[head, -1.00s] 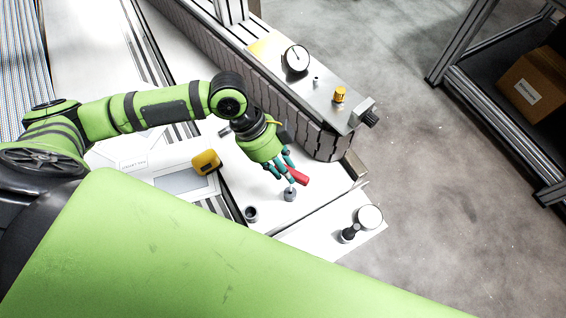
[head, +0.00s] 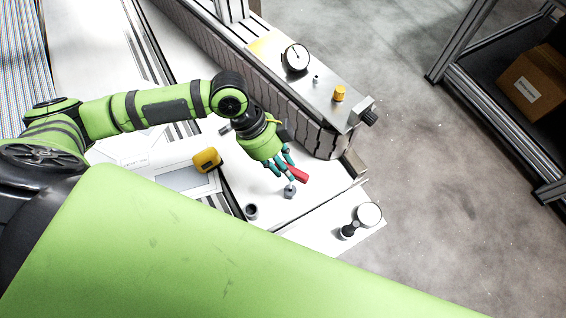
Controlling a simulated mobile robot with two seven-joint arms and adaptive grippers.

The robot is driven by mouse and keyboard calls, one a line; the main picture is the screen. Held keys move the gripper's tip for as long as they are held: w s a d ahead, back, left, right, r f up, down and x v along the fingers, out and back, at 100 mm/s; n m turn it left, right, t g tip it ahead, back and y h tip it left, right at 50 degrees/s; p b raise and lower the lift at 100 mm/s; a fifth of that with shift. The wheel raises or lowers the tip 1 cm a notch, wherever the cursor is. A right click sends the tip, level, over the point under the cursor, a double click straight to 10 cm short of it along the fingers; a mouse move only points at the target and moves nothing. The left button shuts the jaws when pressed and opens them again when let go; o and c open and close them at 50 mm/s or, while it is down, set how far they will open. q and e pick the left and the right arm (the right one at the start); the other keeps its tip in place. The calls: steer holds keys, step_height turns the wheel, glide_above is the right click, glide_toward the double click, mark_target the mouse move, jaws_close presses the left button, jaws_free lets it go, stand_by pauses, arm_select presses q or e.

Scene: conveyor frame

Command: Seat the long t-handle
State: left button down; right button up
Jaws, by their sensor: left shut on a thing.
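A red t-handle (head: 298,174) shows at the fingertips of my left gripper (head: 286,176). My left gripper is shut on it, just above a small grey socket piece (head: 289,192) on the white plate. The lower end of the handle is at or over that grey piece; I cannot tell whether it is in it. The fingers hide part of the handle. My right gripper does not show.
A dark round collar (head: 251,212) stands left of the grey piece. A yellow item (head: 207,160) lies on the plate further left. A dial gauge (head: 296,58) and a yellow knob (head: 339,93) sit on the metal rail behind. A round-headed item (head: 368,215) stands at the front right.

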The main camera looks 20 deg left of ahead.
arm_select(q)
steer(key=shift+f, duration=0.25)
stand_by(0.4)
steer(key=shift+f+b, duration=0.95)
steer(key=shift+f, duration=0.9)
steer(key=c, duration=0.9)
jaws_free()
